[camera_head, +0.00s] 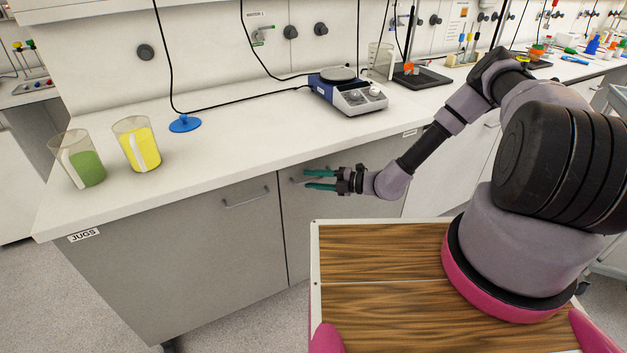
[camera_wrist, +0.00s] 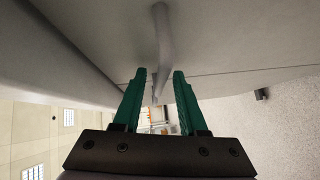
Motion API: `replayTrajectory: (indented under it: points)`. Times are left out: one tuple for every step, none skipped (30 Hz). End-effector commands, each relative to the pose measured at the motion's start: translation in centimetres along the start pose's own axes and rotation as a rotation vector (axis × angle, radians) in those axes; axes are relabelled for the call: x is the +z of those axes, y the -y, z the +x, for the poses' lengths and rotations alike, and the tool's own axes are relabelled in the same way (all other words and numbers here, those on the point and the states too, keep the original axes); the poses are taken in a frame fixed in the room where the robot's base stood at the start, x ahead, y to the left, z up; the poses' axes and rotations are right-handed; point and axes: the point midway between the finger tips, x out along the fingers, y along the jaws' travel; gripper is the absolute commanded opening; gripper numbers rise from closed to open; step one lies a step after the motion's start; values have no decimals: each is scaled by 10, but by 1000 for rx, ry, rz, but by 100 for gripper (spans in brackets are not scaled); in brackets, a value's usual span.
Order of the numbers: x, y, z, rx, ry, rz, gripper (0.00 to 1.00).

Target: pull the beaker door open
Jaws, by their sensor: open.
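The grey cabinet door (camera_head: 335,222) under the bench, right of the door seam, appears shut. A small label (camera_head: 410,132) sits at its upper right, too small to read. My gripper (camera_head: 307,180) is open in front of this door's left part, at its bar handle (camera_head: 295,180), which the fingers partly hide. In the wrist view the handle (camera_wrist: 161,40) runs down into the gap between the two green fingertips (camera_wrist: 160,76). The fingers are apart, on either side of it. I cannot tell whether either touches it.
The left door (camera_head: 180,255) has its own handle (camera_head: 246,198) and a JUGS label (camera_head: 84,235). A green-filled jug (camera_head: 88,168) and a yellow-filled jug (camera_head: 140,148) stand on the bench (camera_head: 235,125). A hotplate (camera_head: 347,92) stands further right. Floor (camera_head: 90,300) is clear at lower left.

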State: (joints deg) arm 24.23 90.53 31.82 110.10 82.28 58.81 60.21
Motion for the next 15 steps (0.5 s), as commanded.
replayTrajectory:
  points:
    - [0, 0, 0, 0, 0, 0, 42]
    - [0, 0, 0, 0, 0, 0, 42]
    - [0, 0, 0, 0, 0, 0, 42]
    - [0, 0, 0, 0, 0, 0, 42]
    - [0, 0, 0, 0, 0, 0, 38]
    - [0, 0, 0, 0, 0, 0, 22]
    - [0, 0, 0, 0, 0, 0, 11]
    - [0, 0, 0, 0, 0, 0, 0]
    - [0, 0, 0, 0, 0, 0, 0]
    - [0, 0, 0, 0, 0, 0, 0]
    - [0, 0, 0, 0, 0, 0, 0]
    - [0, 0, 0, 0, 0, 0, 0]
    - [0, 0, 0, 0, 0, 0, 0]
    - [0, 0, 0, 0, 0, 0, 0]
    - [0, 0, 0, 0, 0, 0, 0]
